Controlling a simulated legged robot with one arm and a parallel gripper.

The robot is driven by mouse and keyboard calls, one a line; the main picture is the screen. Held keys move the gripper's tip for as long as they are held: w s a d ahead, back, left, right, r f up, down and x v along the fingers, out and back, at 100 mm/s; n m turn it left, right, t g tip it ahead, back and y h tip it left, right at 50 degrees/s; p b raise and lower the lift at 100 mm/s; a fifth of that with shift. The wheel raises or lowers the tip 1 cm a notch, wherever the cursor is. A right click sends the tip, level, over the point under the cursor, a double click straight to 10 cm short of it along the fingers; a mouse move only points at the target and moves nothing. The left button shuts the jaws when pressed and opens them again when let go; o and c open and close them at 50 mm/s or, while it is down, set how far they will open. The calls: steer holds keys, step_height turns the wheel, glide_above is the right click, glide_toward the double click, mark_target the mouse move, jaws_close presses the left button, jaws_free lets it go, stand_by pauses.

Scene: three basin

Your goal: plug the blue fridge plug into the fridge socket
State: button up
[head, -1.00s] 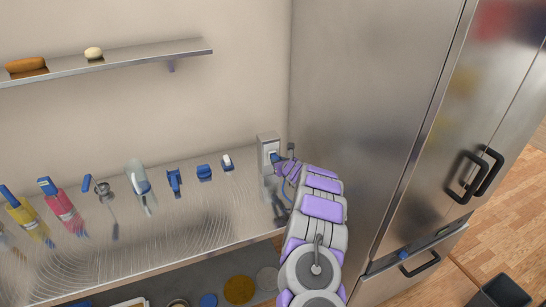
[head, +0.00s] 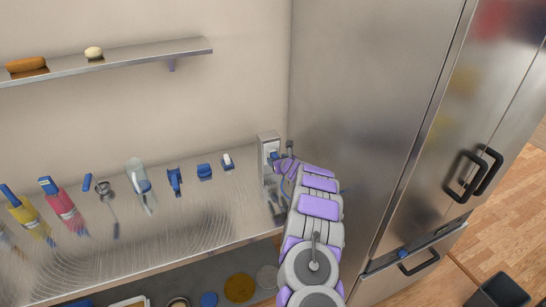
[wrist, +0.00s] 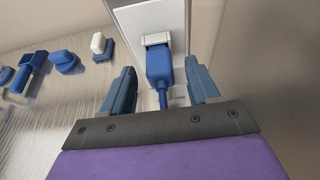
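The blue fridge plug (wrist: 159,66) is upright in the wrist view, its far end against the white socket piece (wrist: 156,39). It appears seated there, but I cannot tell how deep. Its blue cord runs back from it between my fingers. My gripper (wrist: 161,88) is open, with one finger on each side of the plug and a visible gap to both. In the head view, the socket box (head: 268,142) stands by the wall beside the fridge, with the blue plug (head: 275,156) at its front. My gripper (head: 283,166) is close to it, its fingers partly hidden.
The steel fridge (head: 365,110) stands close on the right of my arm. The steel counter (head: 190,225) holds bottles (head: 62,205), a ladle (head: 108,200) and small blue-handled items (head: 204,172) left of the socket. A wall shelf (head: 140,58) is above.

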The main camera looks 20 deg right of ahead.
steer(key=b+v, duration=0.1)
steer(key=v, duration=1.6)
stand_by(0.5)
steer(key=shift+s+d, duration=0.1)
steer(key=shift+s, duration=0.05)
